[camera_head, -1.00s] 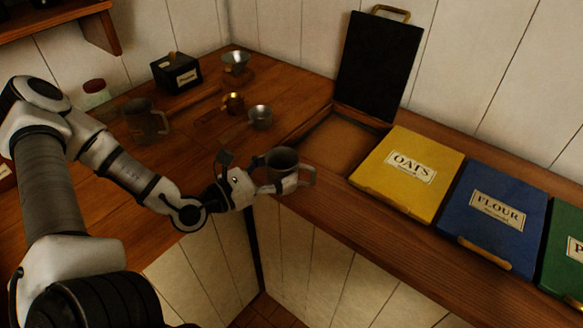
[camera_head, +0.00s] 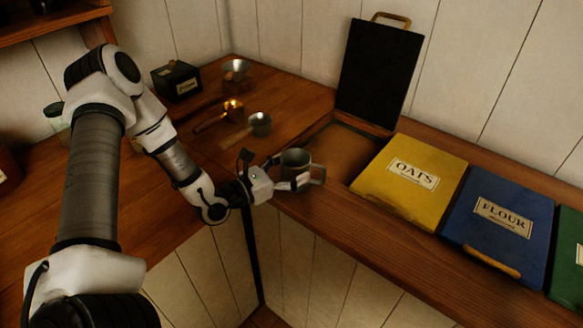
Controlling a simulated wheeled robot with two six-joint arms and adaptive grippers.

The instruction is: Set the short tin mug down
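The short tin mug (camera_head: 295,160) is a small grey cup, upright, with its handle on the right. It is over the front part of the wooden counter, left of the yellow OATS lid. My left gripper (camera_head: 287,180) reaches it from the left and is shut on its side, with a finger across its lower front. I cannot tell whether the mug's base touches the wood. My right gripper is not in view.
An open bin (camera_head: 345,150) with a raised black lid (camera_head: 378,75) lies behind the mug. The yellow OATS lid (camera_head: 412,180) and blue FLOUR lid (camera_head: 497,222) are to the right. A tin scoop (camera_head: 260,124), copper scoop (camera_head: 233,110), funnel (camera_head: 236,72) and black box (camera_head: 177,81) stand behind.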

